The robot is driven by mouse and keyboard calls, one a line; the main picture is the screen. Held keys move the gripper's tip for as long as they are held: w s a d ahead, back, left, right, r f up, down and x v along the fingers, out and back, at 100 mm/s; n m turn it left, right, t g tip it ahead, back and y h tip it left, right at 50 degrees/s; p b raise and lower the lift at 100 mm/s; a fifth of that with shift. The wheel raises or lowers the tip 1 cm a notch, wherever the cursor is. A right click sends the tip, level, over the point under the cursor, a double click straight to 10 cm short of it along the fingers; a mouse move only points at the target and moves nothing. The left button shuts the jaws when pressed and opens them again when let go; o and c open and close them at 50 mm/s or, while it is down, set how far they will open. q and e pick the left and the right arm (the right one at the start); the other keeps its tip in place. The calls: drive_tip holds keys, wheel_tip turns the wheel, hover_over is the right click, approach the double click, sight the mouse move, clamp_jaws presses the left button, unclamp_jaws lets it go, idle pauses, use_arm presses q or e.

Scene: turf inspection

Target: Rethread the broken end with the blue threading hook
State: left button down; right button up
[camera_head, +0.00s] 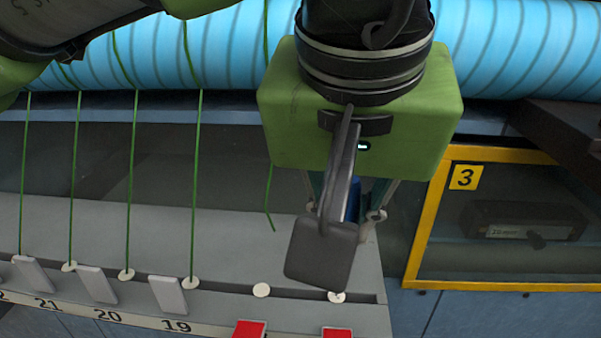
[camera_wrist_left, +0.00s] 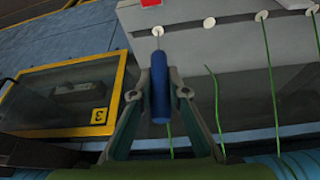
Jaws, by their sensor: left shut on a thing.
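My left gripper (camera_head: 345,205) is shut on the blue threading hook (camera_wrist_left: 160,88); its fingers (camera_wrist_left: 160,92) press both sides of the handle. In the head view a dark grey part of the gripper hides most of the hook (camera_head: 353,200). The hook's thin tip points at a white eyelet (camera_wrist_left: 157,31); I cannot tell whether they touch. The broken green end (camera_head: 269,198) hangs loose left of the gripper, its tip curled above the panel. It also shows in the left wrist view (camera_wrist_left: 215,95), right of the hook. A white eyelet (camera_head: 261,290) near it holds no thread.
Intact green threads (camera_head: 131,190) run from the blue roll (camera_head: 210,50) to eyelets at left. Grey tabs (camera_head: 168,295) and red tabs (camera_head: 249,330) line the panel's edge. A yellow-framed window (camera_head: 432,215) marked 3 stands right of the gripper.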

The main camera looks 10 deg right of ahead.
use_arm(q)
drive_tip(key=shift+f+b, duration=0.5)
drive_tip(key=shift+f, duration=0.4)
drive_tip(key=shift+r, duration=0.1)
drive_tip(key=shift+r+p, duration=0.55)
drive_tip(key=shift+p, duration=0.1)
drive_tip(key=shift+r+p, duration=2.85)
drive_tip(key=shift+r, duration=0.3)
